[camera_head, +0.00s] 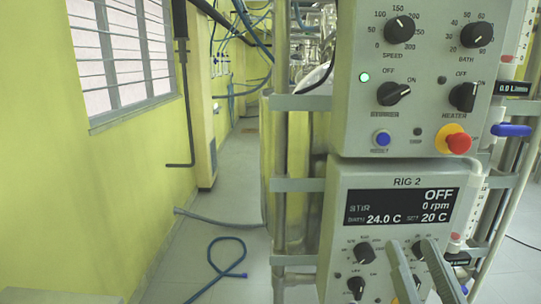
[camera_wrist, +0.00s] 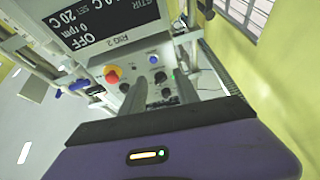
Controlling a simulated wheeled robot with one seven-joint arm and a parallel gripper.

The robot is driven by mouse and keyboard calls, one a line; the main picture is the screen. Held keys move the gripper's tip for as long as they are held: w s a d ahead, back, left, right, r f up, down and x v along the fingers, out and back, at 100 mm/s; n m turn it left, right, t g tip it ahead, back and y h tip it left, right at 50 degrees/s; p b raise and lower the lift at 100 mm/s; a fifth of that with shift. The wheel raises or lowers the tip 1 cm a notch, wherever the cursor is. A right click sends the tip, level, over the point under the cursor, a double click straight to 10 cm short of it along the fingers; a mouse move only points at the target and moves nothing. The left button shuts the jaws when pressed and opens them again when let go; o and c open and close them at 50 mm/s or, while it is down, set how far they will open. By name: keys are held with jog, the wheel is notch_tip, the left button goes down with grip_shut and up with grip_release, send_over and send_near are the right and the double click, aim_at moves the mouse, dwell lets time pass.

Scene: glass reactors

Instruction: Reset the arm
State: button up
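My gripper (camera_head: 409,243) is at the lower right in the head view, its two grey fingers pointing up in front of the knobs of the lower panel. The fingers are spread with a gap between them. In the wrist view my gripper (camera_wrist: 159,80) also shows two separate fingers with nothing held between them. The control panel with its knobs and red button (camera_wrist: 113,75) appears upside down beyond the fingers. I cannot tell whether a finger touches a knob. Most of my arm is out of view.
The upper control box (camera_head: 345,130) has dials, a blue button (camera_head: 381,138) and a red button (camera_head: 459,143). The display (camera_head: 402,206) reads OFF, 0 rpm. Metal posts and tubes flank the boxes. A blue hose (camera_head: 225,262) lies on the floor left, otherwise mostly clear near the yellow wall.

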jog(key=s+d+f+g+h, duration=0.1)
jog(key=s+f+g, duration=0.7)
jog(key=s+f, duration=1.8)
jog(key=v, duration=0.2)
jog(key=shift+s+f+p, duration=0.2)
jog(key=shift+s+p, duration=0.15)
jog(key=shift+p, duration=0.05)
